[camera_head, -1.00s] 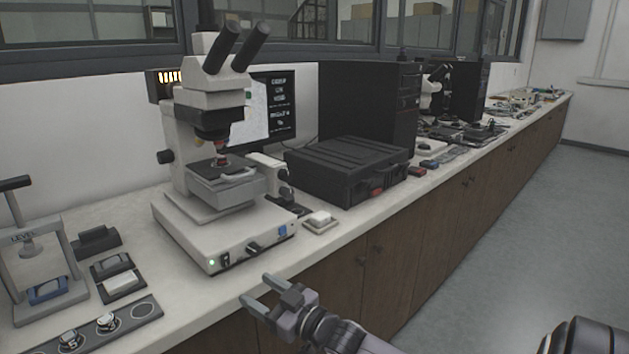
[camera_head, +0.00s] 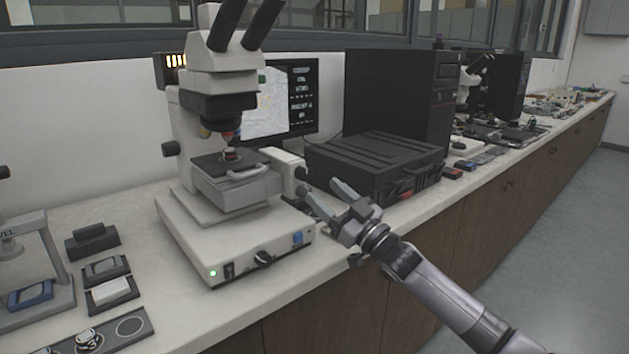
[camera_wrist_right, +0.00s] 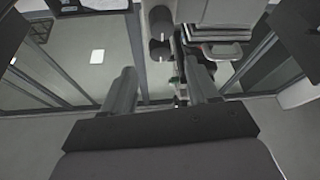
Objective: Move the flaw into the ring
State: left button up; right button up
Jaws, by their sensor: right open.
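The microscope (camera_head: 222,75) stands on the bench. A small specimen (camera_head: 231,155) sits on its dark stage (camera_head: 213,165) under the objective. Behind it, the monitor (camera_head: 303,95) shows a pale picture (camera_head: 265,108) beside a dark menu; I cannot make out a flaw or a ring there. My right gripper (camera_head: 320,189) is open and empty beside these knobs. In the right wrist view two dark knobs (camera_wrist_right: 160,50) appear ahead, between the fingers (camera_wrist_right: 160,85); contact is not visible. My left gripper is out of view.
A black case (camera_head: 375,165) lies close right of the gripper, before a black computer tower (camera_head: 410,100). A mounting press (camera_head: 60,265) and a strip with ring-marked places (camera_head: 130,327) are at the left. Open floor (camera_head: 560,230) lies right of the bench.

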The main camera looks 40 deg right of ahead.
aim_at(307, 177)
jog(key=shift+x, duration=2.75)
jog(key=c, duration=1)
